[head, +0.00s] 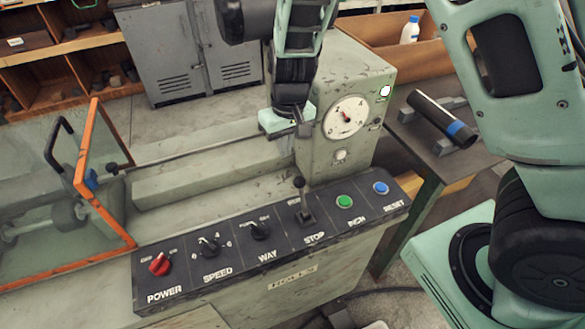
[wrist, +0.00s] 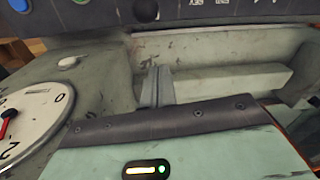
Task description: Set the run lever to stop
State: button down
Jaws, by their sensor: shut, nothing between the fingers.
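The run lever (head: 302,205) stands on the black control panel (head: 226,276), a short stalk with a black ball on top. The word STOP is printed on the panel in front of it. The lettering behind it is too small to read. The lever leans slightly back, toward the machine. In the wrist view the lever's black ball (wrist: 146,10) shows at the top edge. My gripper (head: 303,130) is shut and empty, above and behind the lever, beside the dial housing and clear of the lever. Its shut fingers show in the wrist view (wrist: 157,72).
Right of the lever are a green button (head: 344,202) and a blue RESET button (head: 381,188). Left are the WAY knob (head: 260,231), SPEED knob (head: 209,246) and red POWER knob (head: 159,264). The dial housing (head: 362,78) stands close to my gripper. An orange-framed guard (head: 86,150) is at left.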

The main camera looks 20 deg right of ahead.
aim_at(303, 198)
jog(key=shift+s+d+f+p, duration=0.1)
jog(key=shift+s+f+p, duration=0.25)
jog(key=shift+s+f, duration=0.7)
jog(key=shift+s+d+f+p, duration=0.1)
jog(key=shift+s+f+p, duration=0.25)
jog(key=shift+s+f, duration=0.7)
